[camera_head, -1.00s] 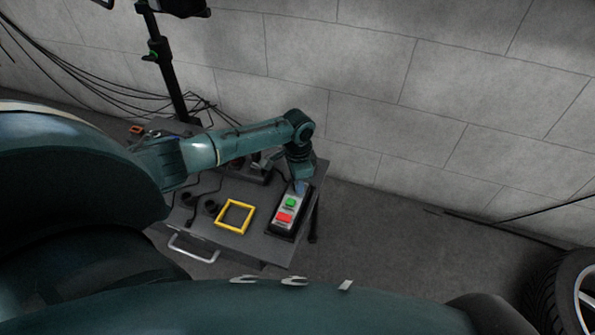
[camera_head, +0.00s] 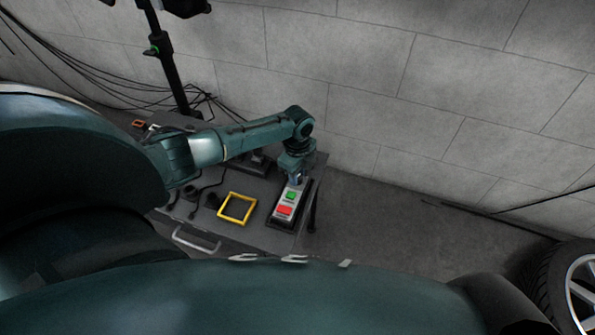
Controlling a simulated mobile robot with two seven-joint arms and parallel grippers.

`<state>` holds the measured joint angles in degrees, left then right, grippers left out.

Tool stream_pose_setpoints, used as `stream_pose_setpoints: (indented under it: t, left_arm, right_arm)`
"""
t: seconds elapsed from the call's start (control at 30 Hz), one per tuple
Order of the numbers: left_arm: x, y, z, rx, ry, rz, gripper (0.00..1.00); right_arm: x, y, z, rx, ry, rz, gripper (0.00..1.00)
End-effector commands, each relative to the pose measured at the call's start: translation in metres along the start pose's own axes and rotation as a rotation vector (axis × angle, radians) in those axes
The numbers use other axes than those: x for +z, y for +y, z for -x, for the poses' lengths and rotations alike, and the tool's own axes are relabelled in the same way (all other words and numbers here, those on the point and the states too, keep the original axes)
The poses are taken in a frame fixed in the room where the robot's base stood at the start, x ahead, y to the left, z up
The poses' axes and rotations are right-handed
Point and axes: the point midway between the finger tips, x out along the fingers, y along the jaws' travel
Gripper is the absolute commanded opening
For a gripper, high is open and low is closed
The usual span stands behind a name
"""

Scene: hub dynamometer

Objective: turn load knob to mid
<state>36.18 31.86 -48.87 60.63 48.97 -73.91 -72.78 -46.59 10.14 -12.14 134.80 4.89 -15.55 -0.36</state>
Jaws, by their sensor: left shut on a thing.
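A control box (camera_head: 287,218) with a green button (camera_head: 291,195) and a red button (camera_head: 284,210) sits at the right end of a grey cart top (camera_head: 258,237). My left arm reaches over the cart from the left and bends down at its wrist. My left gripper (camera_head: 296,181) points down at the far end of the control box, just beyond the green button. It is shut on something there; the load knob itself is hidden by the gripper. My right gripper is not in view.
A yellow square frame (camera_head: 237,208) lies on the cart left of the control box. Dark knob-like parts stand left of it. A black stand (camera_head: 170,70) and cables are behind the cart, near the block wall (camera_head: 440,90). A tire (camera_head: 568,290) is at the lower right.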

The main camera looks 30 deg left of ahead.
Motion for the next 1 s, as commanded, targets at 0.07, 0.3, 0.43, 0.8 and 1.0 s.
stream_pose_setpoints:
  t: [0.07, 0.3, 0.43, 0.8, 1.0]
  left_arm:
    - [-0.0002, -0.0008, 0.0008, -0.002, 0.001, -0.04, 0.03]
    - [-0.0002, -0.0008, 0.0007, -0.002, 0.001, -0.12, 0.03]
    - [-0.0002, -0.0008, 0.0007, -0.002, 0.001, -0.136, 0.03]
    - [-0.0002, -0.0008, 0.0007, -0.002, 0.001, -0.142, 0.03]
    - [-0.0002, -0.0006, 0.0006, -0.002, 0.001, -0.141, 0.38]
  right_arm:
    - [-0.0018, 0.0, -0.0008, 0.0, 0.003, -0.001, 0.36]
    - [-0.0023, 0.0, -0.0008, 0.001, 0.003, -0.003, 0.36]
    - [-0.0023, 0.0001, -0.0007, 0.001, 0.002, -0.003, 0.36]
    - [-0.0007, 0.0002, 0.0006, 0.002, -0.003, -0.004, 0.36]
    - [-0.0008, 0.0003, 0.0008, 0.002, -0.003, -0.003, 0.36]
